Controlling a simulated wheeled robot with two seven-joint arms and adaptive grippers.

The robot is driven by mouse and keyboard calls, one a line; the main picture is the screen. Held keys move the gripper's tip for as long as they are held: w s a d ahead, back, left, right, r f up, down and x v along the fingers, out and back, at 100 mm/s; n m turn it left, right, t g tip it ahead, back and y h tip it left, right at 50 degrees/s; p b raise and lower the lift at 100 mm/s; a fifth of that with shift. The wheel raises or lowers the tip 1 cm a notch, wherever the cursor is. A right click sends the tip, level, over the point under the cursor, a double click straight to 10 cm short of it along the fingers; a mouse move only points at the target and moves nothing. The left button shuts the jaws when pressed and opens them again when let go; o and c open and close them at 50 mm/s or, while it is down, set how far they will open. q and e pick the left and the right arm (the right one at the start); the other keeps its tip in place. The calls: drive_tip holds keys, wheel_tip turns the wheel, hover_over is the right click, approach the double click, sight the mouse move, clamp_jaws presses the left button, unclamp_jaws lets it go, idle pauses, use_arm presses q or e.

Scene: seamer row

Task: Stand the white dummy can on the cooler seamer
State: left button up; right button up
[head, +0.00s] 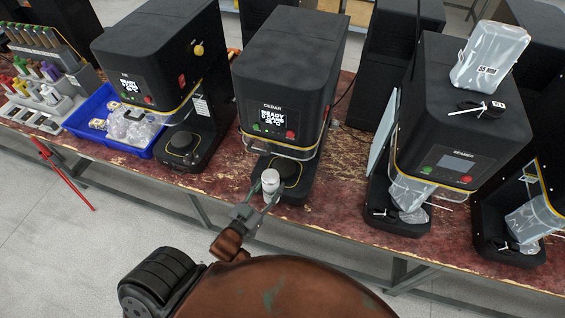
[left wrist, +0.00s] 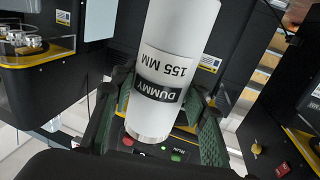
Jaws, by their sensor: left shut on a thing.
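The white dummy can (head: 270,181) is a pale cylinder, upright in the head view. The can is at the front left of the round plate (head: 289,172) of the middle seamer (head: 290,70), marked CEDAR; contact with the plate cannot be told. The left seamer (head: 165,50) also has a lit READY screen and a bare plate (head: 181,143). Both temperature readings are too small to read. My right gripper is not in view.
The red bench has a narrow free front strip (head: 335,205).

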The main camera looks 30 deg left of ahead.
use_arm(q)
drive_tip(key=shift+w+a+r, duration=0.1)
drive_tip(key=shift+w+a, duration=0.15)
drive_tip(key=shift+a, duration=0.55)
drive_tip(key=w+a+p, duration=0.2)
drive_tip(key=w+a, duration=0.2)
drive_tip(key=w, duration=1.4)
drive_tip(key=f, duration=0.7)
drive_tip(key=shift+a, duration=0.2)
drive_tip(key=shift+w+f, duration=0.15)
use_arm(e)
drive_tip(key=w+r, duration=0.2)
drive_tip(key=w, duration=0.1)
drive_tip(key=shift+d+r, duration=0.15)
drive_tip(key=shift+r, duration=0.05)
use_arm(q)
drive_tip(key=shift+f, duration=0.1)
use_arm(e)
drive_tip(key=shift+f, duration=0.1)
use_arm(q)
drive_tip(key=o, duration=1.3)
